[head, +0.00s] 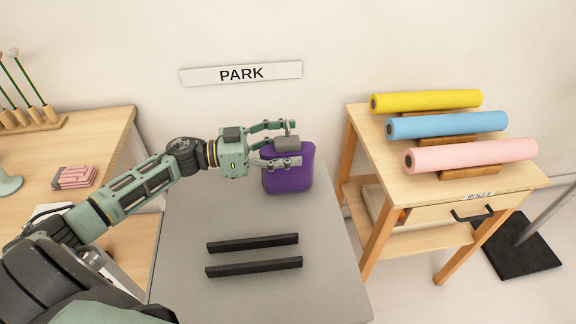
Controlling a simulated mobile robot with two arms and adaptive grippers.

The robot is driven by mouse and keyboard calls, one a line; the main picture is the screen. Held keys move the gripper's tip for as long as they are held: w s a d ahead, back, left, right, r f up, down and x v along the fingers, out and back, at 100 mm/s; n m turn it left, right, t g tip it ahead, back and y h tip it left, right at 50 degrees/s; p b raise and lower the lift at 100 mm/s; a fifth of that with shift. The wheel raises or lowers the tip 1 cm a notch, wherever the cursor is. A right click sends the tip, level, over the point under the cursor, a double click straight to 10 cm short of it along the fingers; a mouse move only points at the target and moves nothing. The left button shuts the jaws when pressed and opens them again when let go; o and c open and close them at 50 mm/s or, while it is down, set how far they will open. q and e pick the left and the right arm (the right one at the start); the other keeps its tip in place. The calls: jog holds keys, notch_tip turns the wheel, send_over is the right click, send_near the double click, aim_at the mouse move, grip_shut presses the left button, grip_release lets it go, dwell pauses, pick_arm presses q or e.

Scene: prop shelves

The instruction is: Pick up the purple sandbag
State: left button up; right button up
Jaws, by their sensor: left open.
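The purple sandbag (288,180) stands upright at the back of the grey table in the head view. A grey handle or cap (287,145) shows at its top. My left gripper (283,146) reaches in from the left, with its fingers open on either side of this grey part. The fingers cover some of the sandbag's upper left. I cannot tell whether they touch it. My right gripper is out of view.
Two black bars (253,243) lie on the grey table (200,290) in front of the sandbag. A wooden stand (365,130) with yellow, blue and pink rolls is to the right. A wooden table (105,130) is at left. A PARK sign (241,74) is on the wall.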

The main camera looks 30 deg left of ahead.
pick_arm(q)
jog(key=shift+c, duration=0.5)
jog(key=shift+s+f, duration=0.1)
jog(key=shift+f, duration=0.05)
grip_shut()
jog(key=shift+r, duration=0.25)
